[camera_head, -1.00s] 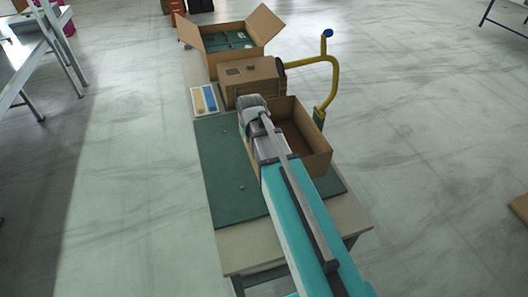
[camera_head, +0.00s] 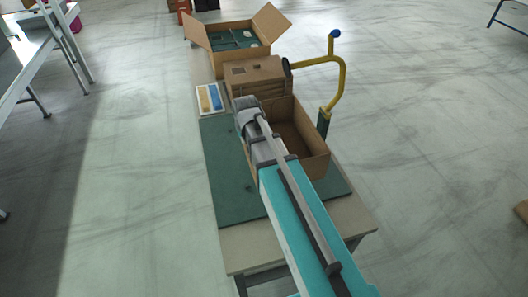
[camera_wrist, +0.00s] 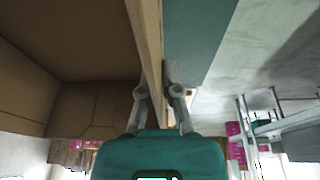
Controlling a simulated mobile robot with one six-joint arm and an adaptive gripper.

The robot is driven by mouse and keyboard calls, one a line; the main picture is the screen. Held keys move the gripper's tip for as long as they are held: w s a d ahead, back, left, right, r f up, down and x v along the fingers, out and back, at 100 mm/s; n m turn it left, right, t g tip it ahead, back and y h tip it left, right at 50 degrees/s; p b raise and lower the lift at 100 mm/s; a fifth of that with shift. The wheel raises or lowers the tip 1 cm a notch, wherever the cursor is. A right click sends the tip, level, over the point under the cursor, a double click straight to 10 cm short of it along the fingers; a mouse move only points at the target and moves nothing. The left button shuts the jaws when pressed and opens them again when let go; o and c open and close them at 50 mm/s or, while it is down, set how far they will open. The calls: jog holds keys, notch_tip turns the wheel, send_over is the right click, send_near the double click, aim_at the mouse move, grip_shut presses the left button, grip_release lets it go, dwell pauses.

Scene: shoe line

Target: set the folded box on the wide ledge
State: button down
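An open, empty brown cardboard box (camera_head: 315,158) is at the right side of the green mat on the bench. It looks like the folded box. My gripper (camera_head: 244,108) is at its left wall in the head view. In the wrist view the box wall (camera_wrist: 147,35) runs between the two fingers of my gripper (camera_wrist: 158,85), with the box interior on the left and the mat on the right. The fingers look closed on the wall; contact at the tips is partly hidden. I cannot tell which surface is the wide ledge.
Behind stand a brown cardboard stack (camera_head: 250,75), a small tray with yellow and blue pieces (camera_head: 209,98) and an open carton (camera_head: 232,60). A yellow bent arm (camera_head: 342,80) rises close to the box's right.

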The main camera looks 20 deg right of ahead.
jog(key=w+f+b, duration=0.9)
jog(key=w, duration=0.4)
jog(key=shift+a, duration=0.35)
jog(key=shift+w, duration=0.1)
jog(key=shift+b+x, duration=2.05)
jog(key=shift+x, duration=0.05)
jog(key=shift+f, duration=0.2)
